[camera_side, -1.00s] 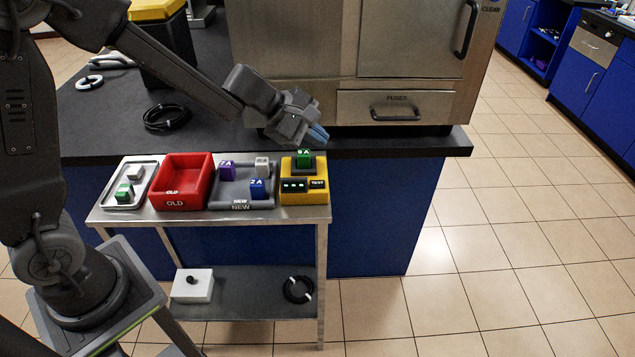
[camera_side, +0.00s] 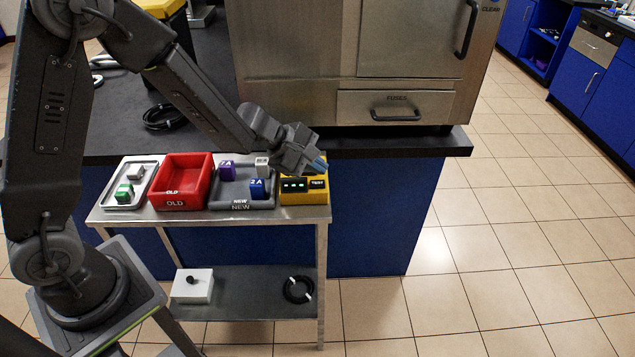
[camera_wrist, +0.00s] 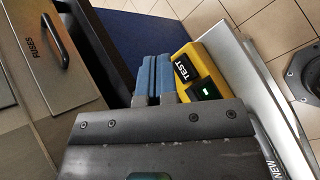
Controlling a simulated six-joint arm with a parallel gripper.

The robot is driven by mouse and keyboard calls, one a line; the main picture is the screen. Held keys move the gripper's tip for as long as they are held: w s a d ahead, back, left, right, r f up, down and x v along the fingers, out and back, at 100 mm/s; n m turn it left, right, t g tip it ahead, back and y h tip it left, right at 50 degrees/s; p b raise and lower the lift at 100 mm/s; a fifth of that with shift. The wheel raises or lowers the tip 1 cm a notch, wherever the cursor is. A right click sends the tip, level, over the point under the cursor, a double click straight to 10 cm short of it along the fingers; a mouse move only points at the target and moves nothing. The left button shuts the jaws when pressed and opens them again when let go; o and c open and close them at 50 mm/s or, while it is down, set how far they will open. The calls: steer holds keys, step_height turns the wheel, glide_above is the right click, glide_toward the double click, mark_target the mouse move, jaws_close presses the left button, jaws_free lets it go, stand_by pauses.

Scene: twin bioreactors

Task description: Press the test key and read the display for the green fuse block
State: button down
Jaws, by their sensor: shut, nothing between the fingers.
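The yellow tester (camera_side: 302,198) stands at the right end of the steel cart, with a dark display (camera_side: 294,185) lit by small green marks and a black TEST key (camera_side: 317,183). In the wrist view the TEST key (camera_wrist: 185,68) and display (camera_wrist: 203,88) show beside my fingers; no reading is legible. My gripper (camera_side: 320,165) is shut and empty, with blue fingertips just above and behind the key; I cannot tell whether they touch it. The fingers also show in the wrist view (camera_wrist: 153,78).
Left of the tester, a grey NEW tray (camera_side: 228,196) holds purple, white and blue 2A blocks. A red OLD bin (camera_side: 182,180) and a metal tray (camera_side: 142,165) with green and whitish blocks stand further left. A steel cabinet (camera_side: 300,45) stands behind.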

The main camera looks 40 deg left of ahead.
mark_target(323, 184)
steer(key=shift+f, duration=0.7)
steer(key=shift+f, duration=0.1)
stand_by(1.5)
steer(key=shift+f, duration=0.3)
steer(key=shift+f, duration=0.3)
stand_by(0.5)
steer(key=shift+s+a+f, duration=0.1)
steer(key=shift+s+f, duration=0.1)
steer(key=shift+f, duration=0.4)
stand_by(0.4)
steer(key=shift+r, duration=0.15)
steer(key=shift+s+a+r, duration=0.1)
steer(key=shift+r, duration=0.7)
steer(key=shift+r, duration=0.1)
